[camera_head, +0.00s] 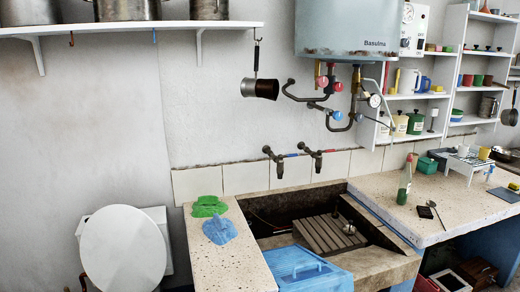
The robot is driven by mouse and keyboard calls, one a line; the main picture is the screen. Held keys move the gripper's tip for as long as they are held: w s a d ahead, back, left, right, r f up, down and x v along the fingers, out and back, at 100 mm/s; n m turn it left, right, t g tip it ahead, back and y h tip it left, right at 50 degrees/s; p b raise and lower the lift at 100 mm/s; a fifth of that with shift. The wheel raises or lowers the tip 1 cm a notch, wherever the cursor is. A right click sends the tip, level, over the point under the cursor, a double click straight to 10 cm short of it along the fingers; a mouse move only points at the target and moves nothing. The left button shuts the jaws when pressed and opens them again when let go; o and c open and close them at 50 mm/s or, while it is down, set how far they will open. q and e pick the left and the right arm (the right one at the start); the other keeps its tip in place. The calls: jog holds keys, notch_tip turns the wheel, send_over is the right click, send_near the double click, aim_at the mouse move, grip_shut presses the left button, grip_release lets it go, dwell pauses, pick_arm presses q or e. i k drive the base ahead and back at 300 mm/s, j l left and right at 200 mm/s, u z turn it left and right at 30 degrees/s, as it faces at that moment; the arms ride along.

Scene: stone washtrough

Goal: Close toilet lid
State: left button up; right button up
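The toilet is at the lower left, against the wall. Its round white lid (123,250) faces me and appears to stand raised in front of the white cistern (158,215). The bottom of the lid is cut off by the picture's lower edge, so the seat and bowl are not visible. Neither of my grippers is in view.
A stone washtrough (390,262) with a speckled counter is right of the toilet. Green (209,206) and blue (219,230) cloths lie on its left ledge. A shelf (120,28) with pots hangs above. The wall above the toilet is bare.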

aim_at(122, 249)
jog(key=i+j+u, duration=0.3)
jog(key=u, duration=0.15)
jog(key=i+j+u, duration=0.1)
jog(key=i+u, duration=0.8)
jog(key=i+l+u, duration=0.1)
jog(key=i+u, duration=0.35)
jog(key=k, duration=0.1)
